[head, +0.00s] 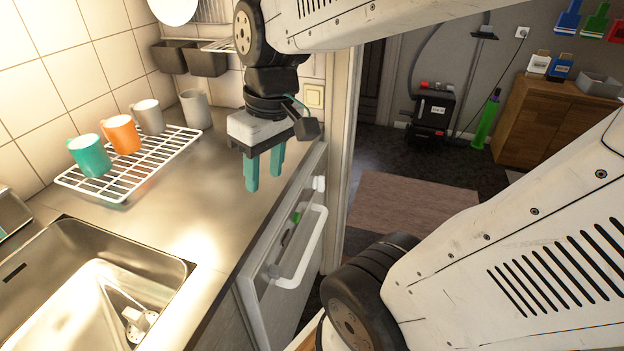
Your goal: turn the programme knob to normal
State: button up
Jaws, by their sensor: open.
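A small white knob (319,183) sticks out near the top far corner of the front of a built-in appliance (262,290) under the counter. It is seen from above and the side, so its pointer and any setting marks cannot be read. My gripper (265,181) has two teal fingers pointing down, apart, with nothing between them. In the picture it is above and left of the knob, over the counter's front edge, and not touching the knob. Its exact height is hard to tell.
A white bar handle (307,250) stands out from the appliance front. A steel sink (75,240) is at lower left. Open floor and a rug (400,215) lie to the right.

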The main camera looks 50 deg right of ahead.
jog(key=w+d+f, duration=0.4)
jog(key=d, duration=0.3)
jog(key=w+d+f+n+t+y, duration=0.1)
jog(key=w+d+f, duration=0.3)
jog(key=d, duration=0.3)
jog(key=w+d+f+t, duration=0.1)
jog(key=w+d+f, duration=0.3)
jog(key=d+f, duration=0.2)
jog(key=shift+d+n+y, duration=0.3)
jog(key=shift+d, duration=0.55)
jog(key=n+h, duration=0.1)
jog(key=n, duration=0.1)
send_over(324, 177)
jog(key=s, duration=0.2)
notch_tip(324, 177, down, 8)
jog(key=shift+t, duration=0.4)
jog(key=x, duration=0.4)
jog(key=d+x, duration=0.1)
jog(key=x, duration=0.2)
jog(key=shift+f, duration=0.1)
jog(key=shift+w+a+f, duration=0.1)
jog(key=shift+a+f, duration=0.05)
jog(key=shift+f, duration=0.2)
